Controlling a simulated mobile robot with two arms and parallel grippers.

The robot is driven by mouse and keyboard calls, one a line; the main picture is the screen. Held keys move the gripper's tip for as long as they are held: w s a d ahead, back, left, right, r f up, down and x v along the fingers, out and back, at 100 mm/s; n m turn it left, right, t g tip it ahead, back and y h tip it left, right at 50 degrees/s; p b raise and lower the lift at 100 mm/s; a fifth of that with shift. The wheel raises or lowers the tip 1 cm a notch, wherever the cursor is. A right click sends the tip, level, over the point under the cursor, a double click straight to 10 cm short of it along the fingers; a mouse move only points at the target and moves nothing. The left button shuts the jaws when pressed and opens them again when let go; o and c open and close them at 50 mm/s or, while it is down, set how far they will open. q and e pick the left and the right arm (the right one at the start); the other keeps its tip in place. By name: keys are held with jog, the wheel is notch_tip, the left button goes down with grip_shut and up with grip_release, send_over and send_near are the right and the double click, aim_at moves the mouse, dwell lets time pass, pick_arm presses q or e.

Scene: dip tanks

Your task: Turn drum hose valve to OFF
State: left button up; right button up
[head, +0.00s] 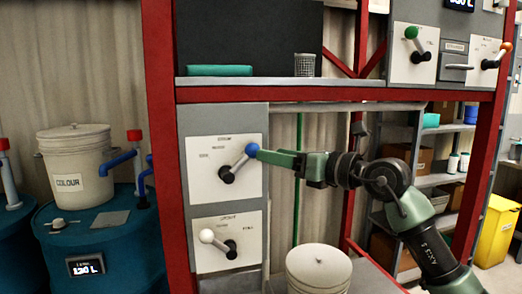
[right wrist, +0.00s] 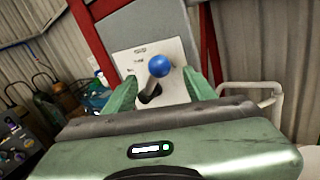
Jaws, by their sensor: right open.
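A lever with a blue ball knob (head: 252,150) sits on the upper white plate (head: 205,180) of the grey valve panel. The lever points up and to the right from its dark pivot; the plate's small labels are too small to read. My right gripper (head: 268,155) comes in from the right at the knob. In the right wrist view its two green fingers (right wrist: 160,80) are apart, with the blue knob (right wrist: 159,65) showing between and just beyond them. I cannot tell whether they touch it. My left gripper is not in view.
Below is a white-knobbed lever (head: 207,236) on its own plate. A blue drum (head: 110,235) with a white COLOUR bucket (head: 75,165) stands left. A red frame post (head: 160,120) borders the panel. A lidded pale bucket (head: 318,270) stands below my right arm.

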aim_at(241, 162)
jog(key=p+x, duration=0.1)
jog(key=x, duration=0.4)
grip_shut()
dwell(1.4)
